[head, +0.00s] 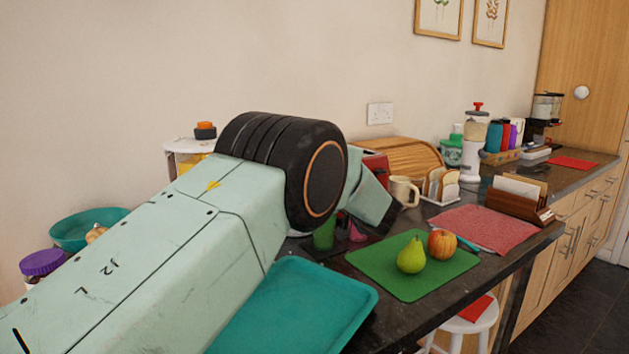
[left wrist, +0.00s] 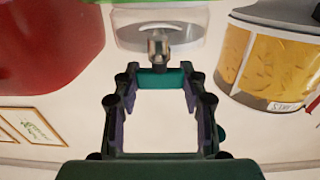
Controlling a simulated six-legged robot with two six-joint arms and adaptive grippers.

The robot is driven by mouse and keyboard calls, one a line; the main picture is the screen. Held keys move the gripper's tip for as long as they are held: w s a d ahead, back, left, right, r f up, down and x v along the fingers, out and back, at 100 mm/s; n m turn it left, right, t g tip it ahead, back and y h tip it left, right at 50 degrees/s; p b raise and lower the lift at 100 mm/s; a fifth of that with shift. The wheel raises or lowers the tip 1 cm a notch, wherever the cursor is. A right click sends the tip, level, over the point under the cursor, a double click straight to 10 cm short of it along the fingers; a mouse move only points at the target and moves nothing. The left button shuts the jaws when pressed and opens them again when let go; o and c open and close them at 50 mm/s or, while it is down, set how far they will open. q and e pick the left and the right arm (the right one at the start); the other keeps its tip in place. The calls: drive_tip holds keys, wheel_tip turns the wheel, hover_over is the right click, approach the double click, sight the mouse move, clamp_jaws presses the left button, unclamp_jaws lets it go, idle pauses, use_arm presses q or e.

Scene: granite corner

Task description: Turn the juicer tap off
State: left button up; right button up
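In the left wrist view, which looks upside down, a clear container (left wrist: 185,32), seemingly the juicer, stands beyond my left gripper (left wrist: 160,82). A metal tap (left wrist: 158,46) sticks out from its middle towards me. A teal bar (left wrist: 152,79) lies between the fingertips, right by the tap; I cannot tell whether it is the tap's handle or whether the fingers touch it. My left fingers are spread wide apart. In the head view my left arm and its black joint hide the left gripper and the tap. My right gripper is not in view.
Beside the container are a jar of yellow flakes (left wrist: 255,65) and a red object (left wrist: 45,45). In the head view a teal tray (head: 300,300), a green mat (head: 370,262) with a pear (head: 411,256) and apple (head: 442,244), and a mug (head: 402,191) crowd the counter.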

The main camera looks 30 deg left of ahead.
use_arm(q)
drive_tip(key=o, duration=0.4)
drive_tip(key=shift+o, duration=0.2)
drive_tip(key=v, duration=0.7)
drive_tip(key=shift+s+d, duration=0.2)
drive_tip(key=shift+f, duration=0.1)
